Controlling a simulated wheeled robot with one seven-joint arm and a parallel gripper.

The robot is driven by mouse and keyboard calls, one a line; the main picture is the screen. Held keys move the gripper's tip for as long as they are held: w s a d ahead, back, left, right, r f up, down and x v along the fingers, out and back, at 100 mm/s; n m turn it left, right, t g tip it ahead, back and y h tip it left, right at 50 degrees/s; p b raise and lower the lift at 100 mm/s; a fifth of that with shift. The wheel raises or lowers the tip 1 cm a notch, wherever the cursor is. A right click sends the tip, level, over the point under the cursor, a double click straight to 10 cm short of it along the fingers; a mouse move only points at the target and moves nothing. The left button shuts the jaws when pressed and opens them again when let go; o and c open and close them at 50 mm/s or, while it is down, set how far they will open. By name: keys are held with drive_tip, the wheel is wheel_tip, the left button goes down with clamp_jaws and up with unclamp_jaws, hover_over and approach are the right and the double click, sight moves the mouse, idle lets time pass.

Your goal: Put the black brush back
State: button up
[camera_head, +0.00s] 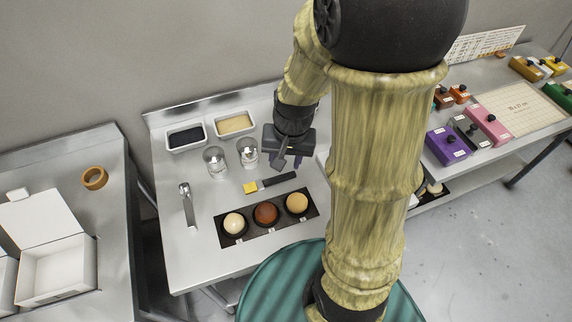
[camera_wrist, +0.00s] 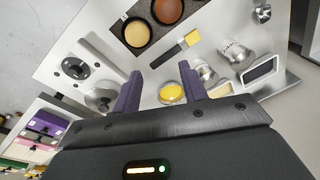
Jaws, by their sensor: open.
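The black brush (camera_head: 278,180) lies flat on the metal table, between the two glasses and the dark tray of round pieces. It has a black handle and a yellow head (camera_head: 250,187) at its left end. The brush also shows in the wrist view (camera_wrist: 168,56), beyond my fingertips, with its handle end towards them. My gripper (camera_head: 288,162) is above the table, behind the brush's handle end. Its two purple fingers (camera_wrist: 160,88) are apart in the wrist view, and nothing is gripped between them.
A metal utensil (camera_head: 187,204) lies at left. A yellow-topped round item (camera_wrist: 172,93) shows between my fingers. Bare table surrounds the brush's head.

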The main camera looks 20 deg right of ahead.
drive_tip(key=s+n, duration=0.1)
drive_tip(key=s+r+n, duration=0.1)
drive_tip(key=n, duration=0.1)
drive_tip(key=s+a+r+n+t, duration=0.1)
drive_tip(key=shift+s+a+r+n+h, duration=0.1)
drive_tip(key=shift+s+r+n+h, duration=0.05)
drive_tip(key=shift+s+n+h, duration=0.2)
